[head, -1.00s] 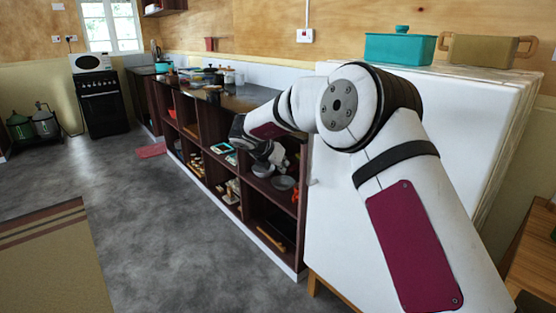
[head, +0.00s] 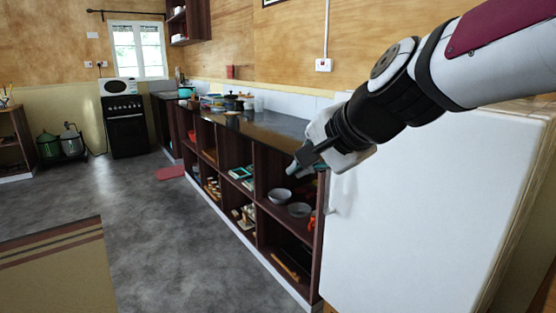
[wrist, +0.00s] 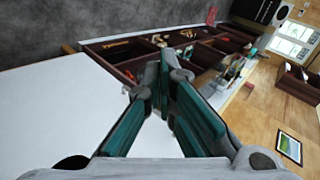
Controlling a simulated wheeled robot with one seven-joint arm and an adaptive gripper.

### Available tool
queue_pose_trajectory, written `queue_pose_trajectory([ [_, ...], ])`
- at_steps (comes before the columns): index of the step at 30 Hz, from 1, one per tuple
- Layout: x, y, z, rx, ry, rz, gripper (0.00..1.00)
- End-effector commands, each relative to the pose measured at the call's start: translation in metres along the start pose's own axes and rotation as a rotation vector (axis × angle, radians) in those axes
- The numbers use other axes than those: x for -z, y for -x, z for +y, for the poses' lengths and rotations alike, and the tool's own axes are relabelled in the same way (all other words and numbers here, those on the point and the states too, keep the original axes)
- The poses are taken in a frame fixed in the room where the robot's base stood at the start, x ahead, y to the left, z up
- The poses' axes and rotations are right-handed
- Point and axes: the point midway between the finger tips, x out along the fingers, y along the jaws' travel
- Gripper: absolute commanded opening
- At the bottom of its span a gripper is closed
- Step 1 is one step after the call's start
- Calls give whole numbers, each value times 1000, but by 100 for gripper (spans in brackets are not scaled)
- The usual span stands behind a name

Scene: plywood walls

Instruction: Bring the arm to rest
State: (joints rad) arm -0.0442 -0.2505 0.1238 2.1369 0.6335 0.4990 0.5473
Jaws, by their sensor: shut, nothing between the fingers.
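My arm reaches in from the upper right of the head view, in front of the white cabinet (head: 420,210). My gripper (head: 295,170) points left and down, in front of the near end of the dark counter with open shelves. In the wrist view the teal-padded fingers (wrist: 165,75) meet at their tips, shut, with nothing between them. The fingers look clear of the shelves, though the exact gap cannot be told.
The dark shelf unit (head: 262,210) holds bowls (head: 299,209) and other small items. Pots (head: 231,102) stand on its counter. A black stove (head: 126,127) and white microwave (head: 113,87) are far back. The grey floor (head: 160,240) is open at left.

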Motion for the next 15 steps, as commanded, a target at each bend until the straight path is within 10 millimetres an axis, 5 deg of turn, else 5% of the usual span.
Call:
queue_pose_trajectory([
  [6,-47,73,126,-272,406,-133,0],
  [15,-85,144,254,-548,710,-323,0],
])
